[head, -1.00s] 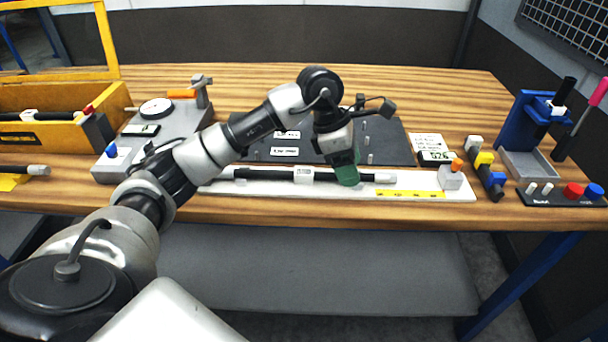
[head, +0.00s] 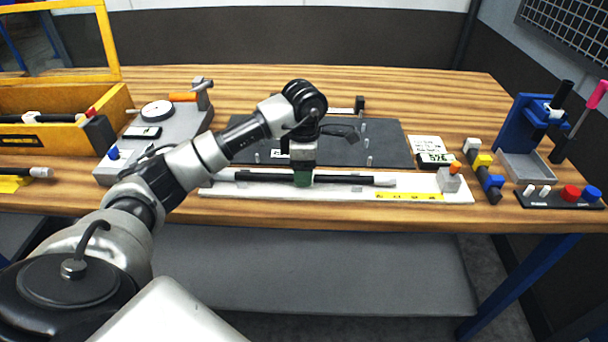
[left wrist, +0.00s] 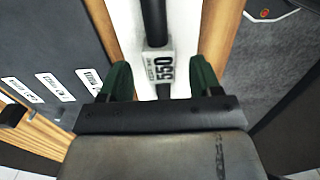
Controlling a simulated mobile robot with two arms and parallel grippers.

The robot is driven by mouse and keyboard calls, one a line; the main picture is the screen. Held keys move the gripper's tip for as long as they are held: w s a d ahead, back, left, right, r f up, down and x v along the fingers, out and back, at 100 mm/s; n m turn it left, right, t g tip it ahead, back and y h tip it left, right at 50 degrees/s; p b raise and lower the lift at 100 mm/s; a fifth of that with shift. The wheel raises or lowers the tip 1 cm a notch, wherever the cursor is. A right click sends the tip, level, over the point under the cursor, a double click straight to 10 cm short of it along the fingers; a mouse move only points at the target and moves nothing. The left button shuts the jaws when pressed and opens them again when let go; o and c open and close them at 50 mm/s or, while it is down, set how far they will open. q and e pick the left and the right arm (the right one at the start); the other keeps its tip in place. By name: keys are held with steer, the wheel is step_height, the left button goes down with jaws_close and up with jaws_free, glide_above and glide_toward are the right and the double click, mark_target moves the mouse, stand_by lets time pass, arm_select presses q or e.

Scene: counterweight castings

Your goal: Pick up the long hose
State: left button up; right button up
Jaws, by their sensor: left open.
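The long hose (head: 348,180) is black with light ends and lies along a white board near the table's front edge. My left gripper (head: 303,180) points down over the hose's middle. In the left wrist view its two green fingers (left wrist: 160,78) are open, one on each side of the hose and tag, with a gap on both sides. In the head view the gripper hides the tag. My right gripper is not in view.
The white board (head: 225,190) has a yellow strip and a grey block (head: 449,181) at its right end. A dark mat (head: 390,145) with pegs lies behind. A grey gauge fixture (head: 178,135) and a yellow bin (head: 60,98) stand left; a blue stand (head: 527,130) stands right.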

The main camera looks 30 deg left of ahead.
arm_select(q)
step_height(320, 180, down, 2)
steer(key=shift+f, duration=0.15)
steer(key=c, duration=1)
